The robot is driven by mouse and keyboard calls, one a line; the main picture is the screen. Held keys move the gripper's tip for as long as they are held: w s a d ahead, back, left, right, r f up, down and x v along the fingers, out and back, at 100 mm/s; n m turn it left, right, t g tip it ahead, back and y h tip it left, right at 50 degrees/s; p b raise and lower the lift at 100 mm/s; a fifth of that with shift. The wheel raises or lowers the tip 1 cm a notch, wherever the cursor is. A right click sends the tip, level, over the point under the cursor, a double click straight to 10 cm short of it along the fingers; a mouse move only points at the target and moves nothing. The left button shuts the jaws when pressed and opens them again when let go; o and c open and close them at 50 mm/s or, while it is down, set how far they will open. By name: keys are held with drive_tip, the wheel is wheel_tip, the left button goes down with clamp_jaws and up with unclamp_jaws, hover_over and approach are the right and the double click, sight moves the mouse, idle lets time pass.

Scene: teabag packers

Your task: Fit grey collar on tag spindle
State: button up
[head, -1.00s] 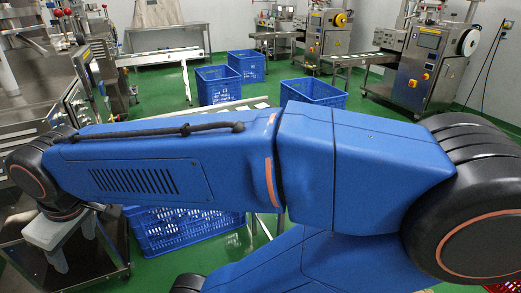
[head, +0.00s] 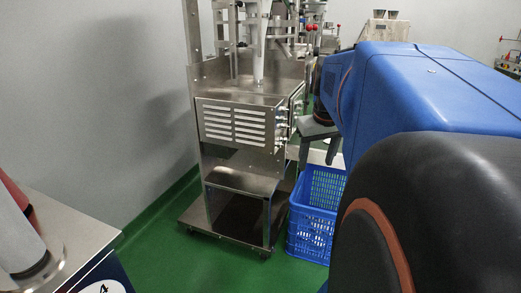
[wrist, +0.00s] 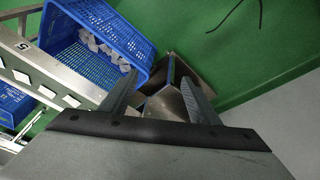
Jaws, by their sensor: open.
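I cannot make out a grey collar or a tag spindle with certainty in either view. My gripper (head: 320,145) hangs beside the steel machine in the head view, partly hidden by my arm. In the wrist view my gripper (wrist: 160,95) is open, its two grey fingers apart with nothing held between them. A steel, box-like thing (wrist: 165,103) shows beyond the fingers, lower down. At the lower left of the head view a pale cylinder (head: 18,240) stands in a round metal base, with a red piece behind it; I cannot tell what it is.
A steel machine on a wheeled stand (head: 238,125) is ahead. A blue crate (head: 315,215) sits on the floor to its right. In the wrist view a blue crate (wrist: 140,40) holds white pieces, beside a metal frame (wrist: 50,70). Green floor (head: 160,250) is clear left of the stand.

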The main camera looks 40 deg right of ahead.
drive_tip(key=s+d+r+m+g, duration=0.1)
drive_tip(key=s+d+r+m, duration=0.1)
drive_tip(key=s+d, duration=0.7)
drive_tip(key=s+d+r+m+g, duration=0.1)
drive_tip(key=s+d+r+m, duration=0.15)
drive_tip(key=s+d, duration=0.75)
drive_tip(key=s+d+r+m, duration=0.1)
drive_tip(key=s+d, duration=0.3)
drive_tip(key=s, duration=1)
drive_tip(key=s+d+r+m, duration=0.15)
drive_tip(key=s+d, duration=0.25)
drive_tip(key=s, duration=0.9)
drive_tip(key=shift+y, duration=0.4)
drive_tip(key=shift+w+d+f, duration=0.1)
drive_tip(key=shift+d+f, duration=0.15)
drive_tip(key=shift+f, duration=2.75)
drive_tip(key=shift+d+f, duration=0.2)
drive_tip(key=shift+f, duration=2.8)
drive_tip(key=shift+w+d+f, duration=0.1)
drive_tip(key=shift+d+f, duration=0.15)
drive_tip(key=shift+f, duration=2.75)
drive_tip(key=c, duration=1.2)
